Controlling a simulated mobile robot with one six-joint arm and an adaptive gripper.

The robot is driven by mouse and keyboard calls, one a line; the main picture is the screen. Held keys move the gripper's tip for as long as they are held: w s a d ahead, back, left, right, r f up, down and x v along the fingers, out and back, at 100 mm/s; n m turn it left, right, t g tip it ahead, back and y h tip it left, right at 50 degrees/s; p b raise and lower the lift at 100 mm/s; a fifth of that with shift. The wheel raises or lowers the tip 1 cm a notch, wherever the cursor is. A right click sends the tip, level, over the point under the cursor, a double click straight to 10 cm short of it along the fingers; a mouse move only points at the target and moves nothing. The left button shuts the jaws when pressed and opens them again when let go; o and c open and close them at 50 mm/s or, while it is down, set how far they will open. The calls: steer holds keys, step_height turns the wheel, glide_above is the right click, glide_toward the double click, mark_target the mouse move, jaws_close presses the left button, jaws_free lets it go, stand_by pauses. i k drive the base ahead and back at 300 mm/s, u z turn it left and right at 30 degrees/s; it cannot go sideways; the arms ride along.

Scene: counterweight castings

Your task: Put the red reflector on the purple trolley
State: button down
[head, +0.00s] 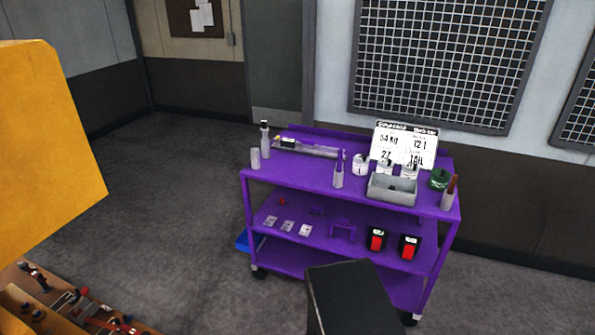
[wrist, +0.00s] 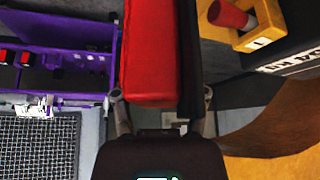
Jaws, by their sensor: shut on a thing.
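The purple trolley (head: 300,183) stands in the middle of the head view; part of it shows at the left of the wrist view (wrist: 75,30). My gripper (wrist: 162,98) is shut on the red reflector (wrist: 150,50), a long red block with a black side, in the wrist view. The reflector is held up, apart from the trolley. A dark block at the bottom of the head view covers part of the trolley's lower front; I cannot tell whether it is the reflector's back.
The trolley's top holds a grey tray (head: 391,189), a white sign (head: 406,144), bottles and cups. Its middle shelf holds two black-and-red items (head: 376,240) and small cards. A large yellow body (head: 45,145) is at left, above a cluttered wooden surface (head: 75,305).

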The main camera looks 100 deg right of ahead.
mark_target(304, 166)
steer(key=u, duration=0.3)
steer(key=k, duration=0.1)
steer(key=z, duration=2.8)
steer(key=i, duration=0.95)
steer(key=z, duration=0.15)
